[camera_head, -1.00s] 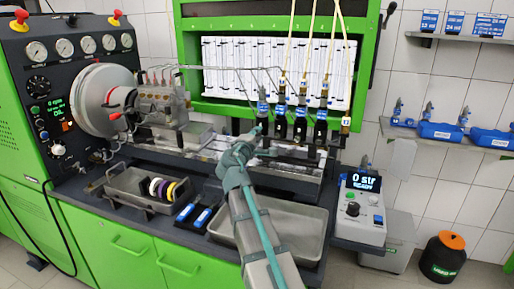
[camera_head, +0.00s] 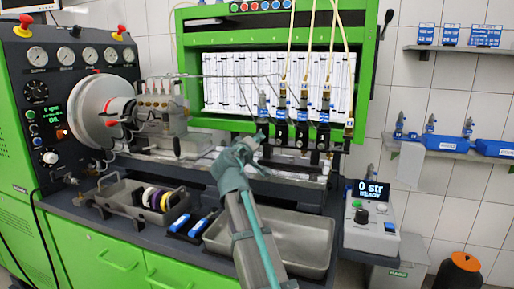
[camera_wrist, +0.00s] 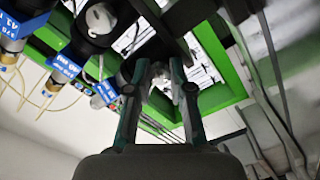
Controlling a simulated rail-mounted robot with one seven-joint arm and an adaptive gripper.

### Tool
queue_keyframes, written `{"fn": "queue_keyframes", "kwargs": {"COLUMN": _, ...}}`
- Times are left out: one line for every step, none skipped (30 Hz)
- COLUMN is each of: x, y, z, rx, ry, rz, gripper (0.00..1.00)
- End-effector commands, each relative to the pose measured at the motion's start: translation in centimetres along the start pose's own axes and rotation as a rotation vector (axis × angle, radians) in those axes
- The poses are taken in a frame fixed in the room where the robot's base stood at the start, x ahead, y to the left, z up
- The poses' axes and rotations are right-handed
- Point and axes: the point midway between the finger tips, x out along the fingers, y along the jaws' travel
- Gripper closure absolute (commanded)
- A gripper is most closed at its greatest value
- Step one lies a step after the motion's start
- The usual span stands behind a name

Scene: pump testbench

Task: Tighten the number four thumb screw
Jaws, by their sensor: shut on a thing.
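In the head view a row of injectors with blue labels (camera_head: 302,114) stands in black holders (camera_head: 301,134) in front of the white measuring tubes. My gripper (camera_head: 258,138) reaches up from the front to the leftmost holder of the row. In the wrist view my gripper's fingers (camera_wrist: 160,75) are closed in on a small pale part, likely a thumb screw (camera_wrist: 161,84), beneath the rack. The fingers hide most of it, and I cannot read its number. Black holders (camera_wrist: 96,22) and injectors with blue labels (camera_wrist: 62,66) are at the upper left there.
A green frame (camera_head: 371,80) encloses the tubes. The pump (camera_head: 160,107) is to the left. An empty metal tray (camera_head: 290,240) and a tray with rings (camera_head: 118,197) lie in front. The stroke counter (camera_head: 371,222) reads 0 str, READY.

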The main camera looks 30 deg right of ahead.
Motion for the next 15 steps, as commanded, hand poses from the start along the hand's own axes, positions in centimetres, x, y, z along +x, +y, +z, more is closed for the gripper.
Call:
{"fn": "queue_keyframes", "kwargs": {"x": 0.03, "y": -0.08, "z": 0.06, "rx": 0.011, "ry": 0.0, "rz": 0.001, "gripper": 1.0}}
{"fn": "queue_keyframes", "kwargs": {"x": 0.02, "y": -0.06, "z": 0.05, "rx": 0.017, "ry": 0.0, "rz": 0.001, "gripper": 1.0}}
{"fn": "queue_keyframes", "kwargs": {"x": 0.02, "y": -0.03, "z": 0.03, "rx": 0.023, "ry": 0.0, "rz": 0.001, "gripper": 1.0}}
{"fn": "queue_keyframes", "kwargs": {"x": 0.01, "y": -0.01, "z": 0.03, "rx": 0.026, "ry": -0.001, "rz": 0.001, "gripper": 1.0}}
{"fn": "queue_keyframes", "kwargs": {"x": 0.01, "y": 0.0, "z": 0.02, "rx": 0.029, "ry": -0.001, "rz": 0.001, "gripper": 1.0}}
{"fn": "queue_keyframes", "kwargs": {"x": 0.01, "y": 0.02, "z": 0.01, "rx": 0.031, "ry": -0.001, "rz": 0.001, "gripper": 1.0}}
{"fn": "queue_keyframes", "kwargs": {"x": 0.01, "y": 0.03, "z": 0.0, "rx": 0.032, "ry": -0.001, "rz": 0.001, "gripper": 1.0}}
{"fn": "queue_keyframes", "kwargs": {"x": 0.0, "y": 0.04, "z": 0.0, "rx": 0.033, "ry": -0.001, "rz": 0.0, "gripper": 1.0}}
{"fn": "queue_keyframes", "kwargs": {"x": 0.0, "y": 0.05, "z": 0.0, "rx": 0.034, "ry": -0.001, "rz": 0.0, "gripper": 1.0}}
{"fn": "queue_keyframes", "kwargs": {"x": 0.0, "y": 0.05, "z": -0.01, "rx": 0.034, "ry": -0.001, "rz": 0.0, "gripper": 1.0}}
{"fn": "queue_keyframes", "kwargs": {"x": 0.0, "y": 0.05, "z": -0.01, "rx": 0.034, "ry": -0.001, "rz": 0.0, "gripper": 1.0}}
{"fn": "queue_keyframes", "kwargs": {"x": 0.0, "y": 0.05, "z": -0.01, "rx": 0.034, "ry": -0.001, "rz": 0.0, "gripper": 1.0}}
{"fn": "queue_keyframes", "kwargs": {"x": 0.0, "y": 0.05, "z": -0.01, "rx": 0.033, "ry": -0.001, "rz": 0.0, "gripper": 1.0}}
{"fn": "queue_keyframes", "kwargs": {"x": 0.0, "y": 0.05, "z": -0.01, "rx": 0.033, "ry": -0.001, "rz": 0.0, "gripper": 1.0}}
{"fn": "queue_keyframes", "kwargs": {"x": 0.01, "y": 0.05, "z": 0.0, "rx": 0.033, "ry": -0.001, "rz": 0.0, "gripper": 1.0}}
